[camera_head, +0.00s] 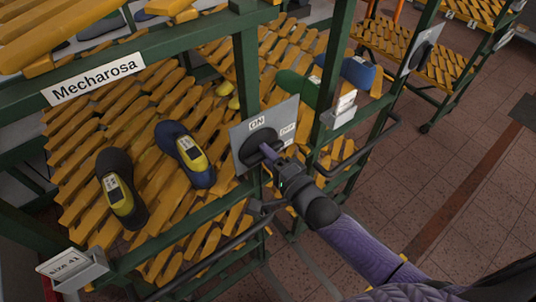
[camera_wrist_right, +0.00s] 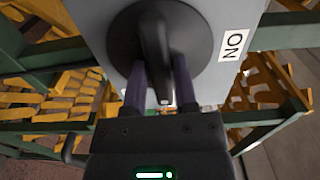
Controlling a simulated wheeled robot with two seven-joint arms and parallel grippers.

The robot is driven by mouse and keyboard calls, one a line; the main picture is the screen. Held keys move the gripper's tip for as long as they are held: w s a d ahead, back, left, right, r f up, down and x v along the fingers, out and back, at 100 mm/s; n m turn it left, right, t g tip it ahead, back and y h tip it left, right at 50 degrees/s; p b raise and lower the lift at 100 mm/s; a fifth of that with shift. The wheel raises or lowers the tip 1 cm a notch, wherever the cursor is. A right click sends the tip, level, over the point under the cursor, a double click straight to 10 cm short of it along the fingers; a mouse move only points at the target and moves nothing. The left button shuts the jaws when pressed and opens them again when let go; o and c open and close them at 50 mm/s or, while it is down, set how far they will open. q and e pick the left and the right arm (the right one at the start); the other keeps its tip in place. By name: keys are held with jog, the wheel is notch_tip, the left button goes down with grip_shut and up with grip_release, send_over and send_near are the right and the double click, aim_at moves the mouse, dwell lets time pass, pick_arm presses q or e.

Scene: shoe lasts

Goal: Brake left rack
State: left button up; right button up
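The left rack (camera_head: 248,70) is a green frame with slanted orange slats. A grey brake plate (camera_head: 240,130) on its post has an ON label (camera_head: 257,123) and an OFF label (camera_head: 287,131). A black round brake knob (camera_head: 258,148) with a raised handle sits on the plate; the knob fills the top middle of the right wrist view (camera_wrist_right: 157,45). My right gripper (camera_head: 268,153) is at the knob. In the right wrist view its two purple fingers (camera_wrist_right: 160,85) lie on either side of the handle, closed against it. My left gripper is out of view.
Two dark shoe lasts with yellow tops (camera_head: 120,190) (camera_head: 186,155) lie on the slats. A Mecharosa sign (camera_head: 95,80) is on the rack's rail. Another rack (camera_head: 440,65) with a similar plate (camera_head: 422,50) stands at the upper right. Tiled floor (camera_head: 420,180) is clear at right.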

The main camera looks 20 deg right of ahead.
grip_shut()
jog(key=n+p, duration=0.2)
jog(key=n, duration=1.5)
jog(key=shift+n, duration=0.4)
dwell(0.4)
jog(key=shift+o, duration=2.3)
grip_release()
